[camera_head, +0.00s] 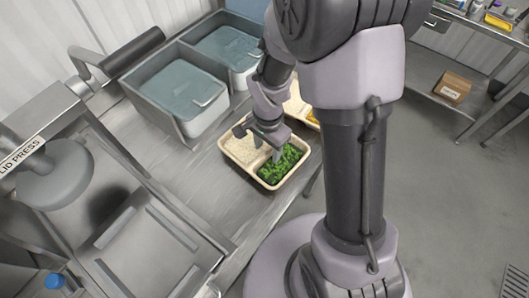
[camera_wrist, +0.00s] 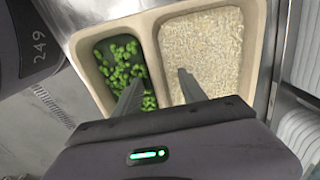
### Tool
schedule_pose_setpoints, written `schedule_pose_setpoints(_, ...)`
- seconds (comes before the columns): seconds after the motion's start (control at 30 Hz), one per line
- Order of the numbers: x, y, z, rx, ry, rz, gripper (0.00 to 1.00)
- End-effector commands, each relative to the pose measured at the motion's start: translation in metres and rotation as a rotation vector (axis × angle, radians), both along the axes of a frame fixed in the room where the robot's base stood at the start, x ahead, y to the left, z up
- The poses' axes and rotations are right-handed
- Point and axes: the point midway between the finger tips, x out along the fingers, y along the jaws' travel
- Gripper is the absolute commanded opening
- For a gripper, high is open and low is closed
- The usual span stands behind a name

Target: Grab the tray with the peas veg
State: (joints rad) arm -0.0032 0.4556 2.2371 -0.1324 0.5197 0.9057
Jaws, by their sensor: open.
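A beige two-compartment tray (camera_head: 243,170) sits on the steel counter. Its lower-right compartment holds green peas veg (camera_head: 283,164), and its other compartment holds white rice (camera_head: 240,148). In the wrist view the tray (camera_wrist: 152,48) shows peas (camera_wrist: 118,62) on the left and rice (camera_wrist: 203,45) on the right. My gripper (camera_head: 269,150) is over the tray, pointing down. In the wrist view my gripper (camera_wrist: 160,76) is open, with one finger on the peas side and one on the rice side of the divider. I cannot tell whether the fingers touch it.
Another beige tray (camera_head: 296,106) with orange food stands just behind, partly hidden by my arm. Two lidded bins (camera_head: 180,88) stand at the back left of the counter. A lid press (camera_head: 60,170) is at the left. A cardboard box (camera_head: 453,87) rests on a shelf at right.

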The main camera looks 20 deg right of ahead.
Motion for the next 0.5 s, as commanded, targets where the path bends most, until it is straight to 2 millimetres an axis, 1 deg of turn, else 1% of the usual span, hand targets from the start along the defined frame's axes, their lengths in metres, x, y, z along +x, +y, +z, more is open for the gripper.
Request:
schedule_pose_setpoints(0.17, 0.0001, -0.0001, 0.001, 0.0, 0.0, 0.0, 0.49)
schedule_pose_setpoints(0.2, 0.0001, -0.0001, 0.001, 0.0, 0.0, 0.0, 0.41)
schedule_pose_setpoints(0.27, 0.0001, -0.0001, 0.0011, 0.0, 0.0, 0.0, 0.29)
schedule_pose_setpoints(0.3, 0.0001, -0.0001, 0.0011, 0.0, 0.0, 0.0, 0.21)
schedule_pose_setpoints(0.37, 0.0001, -0.0001, 0.0011, 0.0, 0.0, 0.0, 0.09)
schedule_pose_setpoints(0.4, 0.0001, -0.0001, 0.0011, 0.0, 0.0, 0.0, 0.01)
schedule_pose_setpoints(0.43, 0.0001, -0.0001, 0.0011, 0.0, 0.0, 0.0, 0.0)
schedule_pose_setpoints(0.5, 0.0001, -0.0001, 0.0011, 0.0, 0.0, 0.0, 0.0)
